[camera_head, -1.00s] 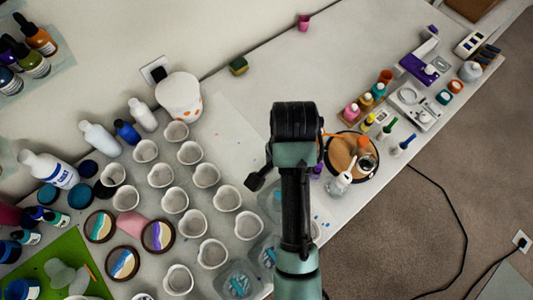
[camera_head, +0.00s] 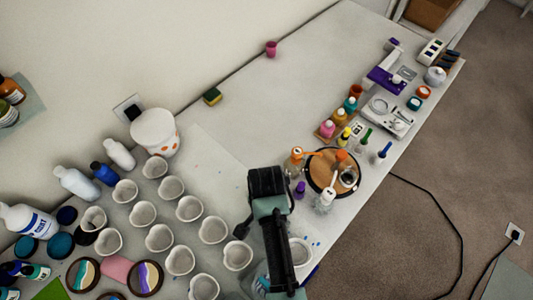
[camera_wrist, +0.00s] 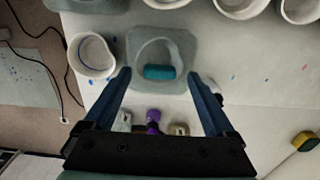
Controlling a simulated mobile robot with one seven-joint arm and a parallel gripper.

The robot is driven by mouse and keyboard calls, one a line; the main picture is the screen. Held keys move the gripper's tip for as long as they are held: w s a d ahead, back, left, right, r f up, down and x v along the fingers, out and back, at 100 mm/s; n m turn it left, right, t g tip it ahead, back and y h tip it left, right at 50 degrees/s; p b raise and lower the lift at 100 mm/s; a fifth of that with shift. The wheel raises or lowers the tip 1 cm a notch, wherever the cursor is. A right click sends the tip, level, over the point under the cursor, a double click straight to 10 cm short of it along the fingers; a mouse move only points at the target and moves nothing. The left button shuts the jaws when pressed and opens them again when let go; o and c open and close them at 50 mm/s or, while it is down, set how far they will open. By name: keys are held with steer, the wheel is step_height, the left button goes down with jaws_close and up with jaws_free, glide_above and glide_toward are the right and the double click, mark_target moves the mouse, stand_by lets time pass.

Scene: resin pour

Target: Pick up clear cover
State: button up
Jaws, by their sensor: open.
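A translucent, rounded-square piece that looks like the clear cover (camera_wrist: 181,42) lies on the table beyond my fingertips in the wrist view. It has a raised round rim, and a teal cylinder (camera_wrist: 160,72) shows at its near side. I cannot tell whether the cylinder is inside or under it. My gripper (camera_wrist: 160,80) is open and empty, with its two blue fingers spread on either side of the piece's near edge. In the head view my arm (camera_head: 270,230) hides most of this area.
A white cup (camera_wrist: 92,56) stands close left of the clear piece. Several white cups (camera_head: 188,208) fill the table to the left in the head view. A round wooden board (camera_head: 322,172) with bottles is to the right. The table's far middle is clear.

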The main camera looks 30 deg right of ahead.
steer(key=shift+f, duration=0.55)
jaws_close()
